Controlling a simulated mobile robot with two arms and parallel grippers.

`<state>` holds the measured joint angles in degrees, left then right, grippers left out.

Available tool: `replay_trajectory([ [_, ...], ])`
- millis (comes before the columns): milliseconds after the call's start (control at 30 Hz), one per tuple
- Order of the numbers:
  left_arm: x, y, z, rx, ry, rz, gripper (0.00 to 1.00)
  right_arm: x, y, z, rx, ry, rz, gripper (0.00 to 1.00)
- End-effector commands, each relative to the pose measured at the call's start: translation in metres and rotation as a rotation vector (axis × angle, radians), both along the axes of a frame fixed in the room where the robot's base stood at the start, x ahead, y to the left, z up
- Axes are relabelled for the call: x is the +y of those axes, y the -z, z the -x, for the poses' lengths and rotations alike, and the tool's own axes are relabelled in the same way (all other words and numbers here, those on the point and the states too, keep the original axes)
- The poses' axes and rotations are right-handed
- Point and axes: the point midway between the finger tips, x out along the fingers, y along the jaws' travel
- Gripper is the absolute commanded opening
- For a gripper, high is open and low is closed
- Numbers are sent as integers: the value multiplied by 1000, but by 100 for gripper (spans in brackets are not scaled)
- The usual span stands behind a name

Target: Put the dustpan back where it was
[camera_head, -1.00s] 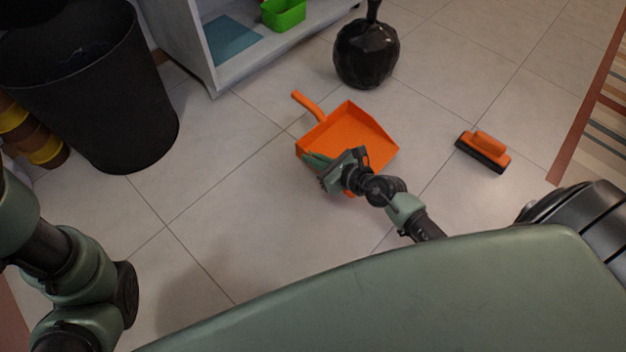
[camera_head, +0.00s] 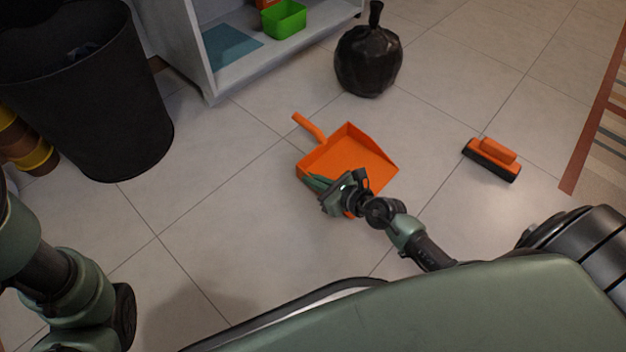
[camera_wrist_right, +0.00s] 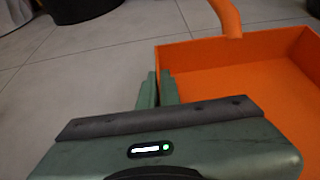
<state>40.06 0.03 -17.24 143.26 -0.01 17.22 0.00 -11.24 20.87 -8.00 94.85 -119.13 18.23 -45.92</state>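The orange dustpan (camera_head: 350,156) is on or just above the floor in the middle of the head view, its handle pointing up-left. I cannot tell whether it touches the floor. My right gripper (camera_head: 312,183) is at the dustpan's left side wall. In the right wrist view the two fingers (camera_wrist_right: 158,88) are close together, one on each side of the wall of the dustpan (camera_wrist_right: 245,75), pinching it. Part of the near left wall is hidden by the gripper. Only links of my left arm show at the lower left; its gripper is out of view.
An orange brush (camera_head: 492,158) lies on the floor to the right. A black bag (camera_head: 368,65) stands behind the dustpan. A black bin (camera_head: 95,110) stands at the left. A white shelf (camera_head: 185,50) holds a green box (camera_head: 284,20). A striped rug (camera_head: 605,150) lies far right.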

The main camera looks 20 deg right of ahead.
Motion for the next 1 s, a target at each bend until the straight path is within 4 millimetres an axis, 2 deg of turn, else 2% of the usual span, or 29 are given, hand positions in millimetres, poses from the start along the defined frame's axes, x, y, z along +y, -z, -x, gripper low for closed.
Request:
replay_trajectory([
  [33,0,1,0,0,0,0,100,0,2,0,-2,-1,1,0],
  [100,0,0,0,0,0,0,100,0,2,0,0,0,0,20],
  [133,0,0,0,0,0,0,100,0,2,0,0,0,0,25],
  [533,0,-3,0,0,-1,0,100,-1,-3,3,2,0,1,25],
  [667,0,-16,0,0,-1,0,100,-9,-13,20,4,-2,3,25],
  [833,0,-31,0,-1,-1,1,100,-22,-27,53,7,-3,5,25],
  [1000,0,-36,0,-2,-1,0,100,-33,-38,81,5,-3,4,25],
])
